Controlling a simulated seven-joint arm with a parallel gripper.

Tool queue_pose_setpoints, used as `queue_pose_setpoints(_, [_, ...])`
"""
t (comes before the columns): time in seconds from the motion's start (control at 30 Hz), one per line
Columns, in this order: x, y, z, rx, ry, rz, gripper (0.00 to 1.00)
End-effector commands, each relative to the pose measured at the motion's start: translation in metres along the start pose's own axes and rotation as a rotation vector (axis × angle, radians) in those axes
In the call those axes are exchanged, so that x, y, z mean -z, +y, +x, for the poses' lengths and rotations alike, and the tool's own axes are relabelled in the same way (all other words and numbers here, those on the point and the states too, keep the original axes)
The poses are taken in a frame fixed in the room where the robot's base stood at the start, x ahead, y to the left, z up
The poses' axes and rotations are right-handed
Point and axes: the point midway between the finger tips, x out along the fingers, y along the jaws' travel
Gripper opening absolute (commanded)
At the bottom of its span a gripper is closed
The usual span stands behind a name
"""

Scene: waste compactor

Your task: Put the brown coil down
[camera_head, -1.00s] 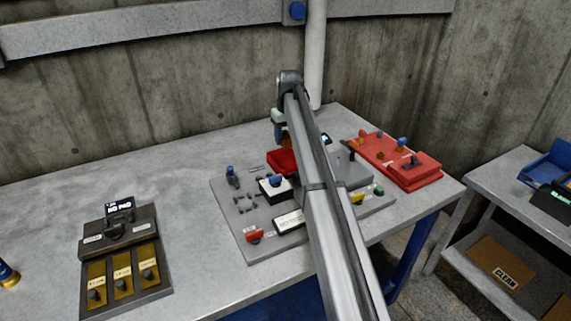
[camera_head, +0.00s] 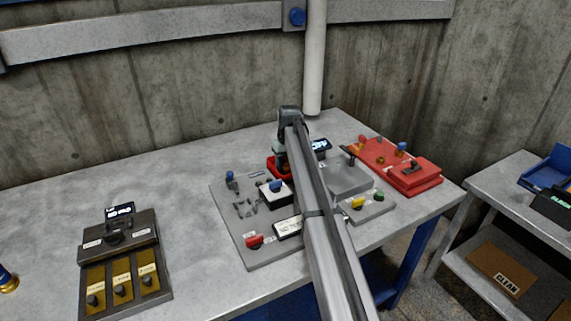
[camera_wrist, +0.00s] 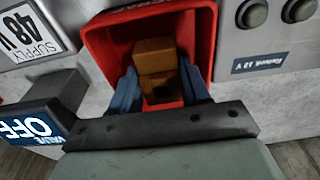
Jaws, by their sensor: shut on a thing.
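The brown coil (camera_wrist: 155,55) is a blocky brown-orange piece inside the red open box (camera_wrist: 103,62) in the wrist view. My gripper (camera_wrist: 160,92) has its blue fingers on either side of the coil, shut on it, and they reach into the box. I cannot tell whether the coil touches the box floor. In the head view my gripper (camera_head: 281,165) points down at the red box (camera_head: 271,170) on the grey panel, and my arm hides part of both.
The grey panel (camera_head: 235,205) carries knobs, a white-topped block and a red switch. A grey unit (camera_wrist: 275,40) with round buttons and an OFF sign (camera_wrist: 35,125) flank the box. A red panel (camera_head: 415,175) lies right. The table's left middle is clear.

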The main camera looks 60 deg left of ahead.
Motion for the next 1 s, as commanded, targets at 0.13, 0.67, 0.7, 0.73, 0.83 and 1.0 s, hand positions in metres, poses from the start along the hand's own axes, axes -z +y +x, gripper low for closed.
queue_pose_setpoints(0.13, [0.000,0.000,0.001,0.000,0.000,0.000,0.10])
queue_pose_setpoints(0.67, [0.000,0.000,-0.002,0.000,0.000,0.000,0.57])
queue_pose_setpoints(0.7, [0.000,0.000,-0.005,0.000,0.000,0.000,0.57])
queue_pose_setpoints(0.73, [0.000,0.000,-0.008,0.000,0.000,0.000,0.57])
queue_pose_setpoints(0.83, [0.000,0.000,-0.022,0.000,0.000,0.000,0.57])
queue_pose_setpoints(1.0, [0.000,0.000,-0.054,0.000,0.001,0.000,0.57])
